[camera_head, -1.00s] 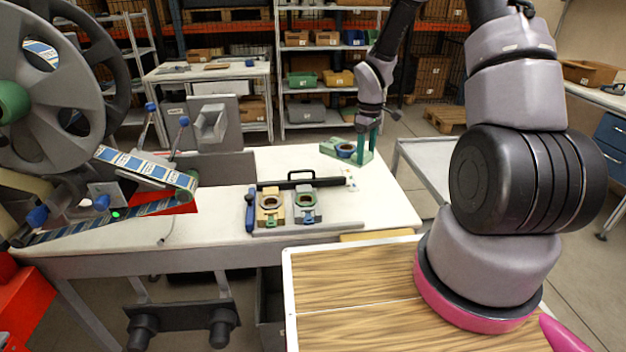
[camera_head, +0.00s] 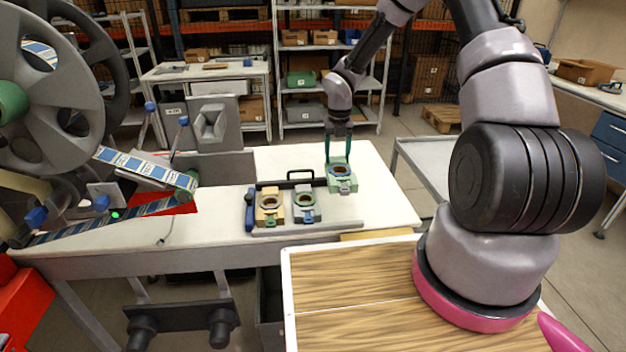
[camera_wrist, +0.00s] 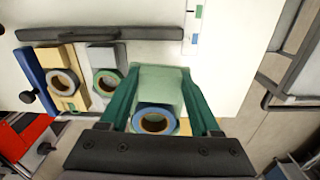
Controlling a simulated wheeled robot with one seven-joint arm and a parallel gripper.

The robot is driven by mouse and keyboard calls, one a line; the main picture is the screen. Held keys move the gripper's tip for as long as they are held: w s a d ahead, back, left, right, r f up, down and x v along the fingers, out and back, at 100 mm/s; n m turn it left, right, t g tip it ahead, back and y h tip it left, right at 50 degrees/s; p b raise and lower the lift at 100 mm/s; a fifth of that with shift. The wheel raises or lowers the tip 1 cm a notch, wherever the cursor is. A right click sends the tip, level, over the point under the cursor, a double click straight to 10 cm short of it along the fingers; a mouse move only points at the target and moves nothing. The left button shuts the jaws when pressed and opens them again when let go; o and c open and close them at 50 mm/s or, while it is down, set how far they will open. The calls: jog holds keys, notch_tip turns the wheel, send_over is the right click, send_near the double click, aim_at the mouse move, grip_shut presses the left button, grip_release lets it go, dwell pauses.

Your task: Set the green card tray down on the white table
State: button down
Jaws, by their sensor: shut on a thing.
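The green card tray (camera_head: 343,183) carries a blue-rimmed reel and is at the right part of the white table (camera_head: 385,205). My gripper (camera_head: 338,160) has its two green fingers on either side of the tray, pointing down. In the wrist view the tray (camera_wrist: 160,85) sits between the fingers (camera_wrist: 163,100), its reel nearest the palm. My gripper is shut on the tray. I cannot tell whether the tray's underside touches the table or hangs slightly above it.
A yellow tray (camera_head: 269,208) and a grey tray (camera_head: 305,205), each with a reel, stand left of the green tray in a dark-handled holder (camera_head: 301,174). A large reel machine (camera_head: 60,110) is at the left. Bare tabletop lies behind and right of the green tray.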

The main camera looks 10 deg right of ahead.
jog(key=shift+a+f+n, duration=0.1)
jog(key=shift+f+n, duration=0.1)
jog(key=shift+n, duration=0.1)
notch_tip(320, 180, down, 10)
jog(key=shift+r, duration=0.15)
jog(key=shift+c, duration=0.5)
grip_release()
